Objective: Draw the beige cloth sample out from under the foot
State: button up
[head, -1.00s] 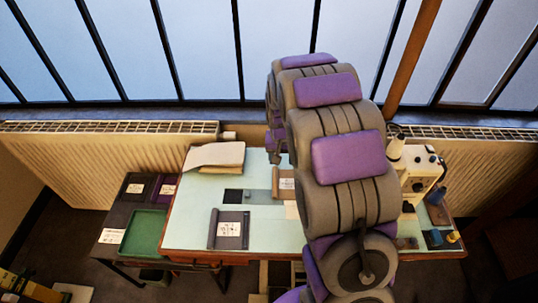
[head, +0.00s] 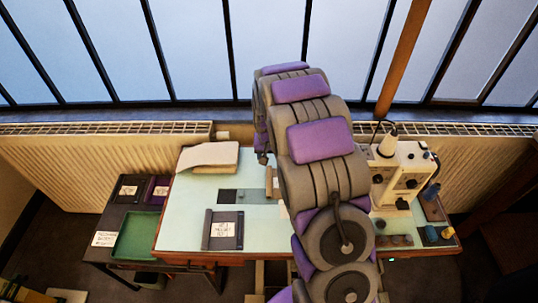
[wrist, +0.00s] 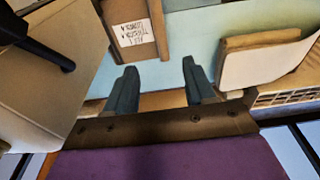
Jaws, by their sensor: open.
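My gripper (wrist: 158,78) shows in the wrist view, its two dark fingers apart and nothing between them. In the head view my arm hides it. The sewing machine (head: 412,172) stands at the right of the table in the head view; my arm covers its left part, and I cannot see its foot. A pale machine-like body (wrist: 48,78) with a black part fills the left of the wrist view. I cannot make out the beige cloth sample for certain. A small pale edge (head: 283,209) shows beside my arm, too covered to identify.
A brown labelled sample (wrist: 128,12) lies beyond the fingertips. A dark grey labelled sample (head: 223,232) lies at the table's (head: 185,215) front. Folded pale cloth (head: 209,156) lies at the back left. A green tray (head: 137,236) stands on the side table. A radiator (head: 80,165) runs behind.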

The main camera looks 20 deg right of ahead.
aim_at(269, 179)
jog(key=f+b, duration=0.1)
jog(key=f, duration=0.4)
jog(key=w+f+b, duration=0.1)
jog(key=f, duration=0.4)
jog(key=w+d+f+b, duration=0.1)
jog(key=f, duration=0.4)
jog(key=shift+f, duration=0.4)
jog(key=shift+c, duration=0.4)
grip_shut()
